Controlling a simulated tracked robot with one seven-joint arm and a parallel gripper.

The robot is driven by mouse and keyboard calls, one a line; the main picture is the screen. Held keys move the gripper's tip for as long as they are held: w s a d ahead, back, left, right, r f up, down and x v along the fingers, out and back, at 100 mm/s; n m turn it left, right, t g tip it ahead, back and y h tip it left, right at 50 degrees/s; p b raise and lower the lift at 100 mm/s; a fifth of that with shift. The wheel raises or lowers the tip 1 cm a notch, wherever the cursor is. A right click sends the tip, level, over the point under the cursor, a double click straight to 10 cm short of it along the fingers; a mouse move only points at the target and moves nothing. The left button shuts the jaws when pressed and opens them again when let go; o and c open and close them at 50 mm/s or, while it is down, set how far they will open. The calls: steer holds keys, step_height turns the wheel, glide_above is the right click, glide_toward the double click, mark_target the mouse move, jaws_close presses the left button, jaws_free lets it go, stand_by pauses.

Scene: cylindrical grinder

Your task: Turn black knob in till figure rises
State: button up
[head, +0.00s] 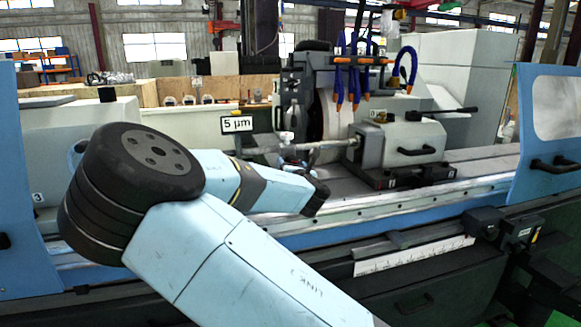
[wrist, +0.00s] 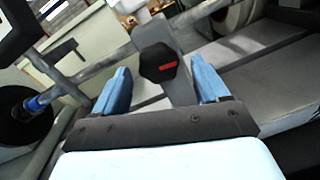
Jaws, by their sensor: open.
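The black knob (wrist: 158,63), with a red mark on its face, sits on a grey bracket in the wrist view. My gripper (wrist: 160,80) is open, with one blue finger on each side of the knob. Gaps show between the fingers and the knob, so it is not gripped. A sign reading "5 µm" (head: 237,124) shows in the head view, left of the grinding wheel. In the head view my arm hides part of the machine, and I cannot make out the knob there.
A long round bar (head: 320,146) runs to the headstock (head: 400,142) by the grinding wheel (head: 332,112). Blue coolant hoses (head: 355,75) hang above. The wrist view shows pale rods and a black disc (wrist: 22,115) at left. The table ledge (head: 450,190) is clear at right.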

steer(key=s+d, duration=0.1)
steer(key=s, duration=0.7)
steer(key=s+d, duration=0.1)
steer(key=s, duration=0.4)
steer(key=shift+d, duration=0.3)
stand_by(0.6)
stand_by(0.5)
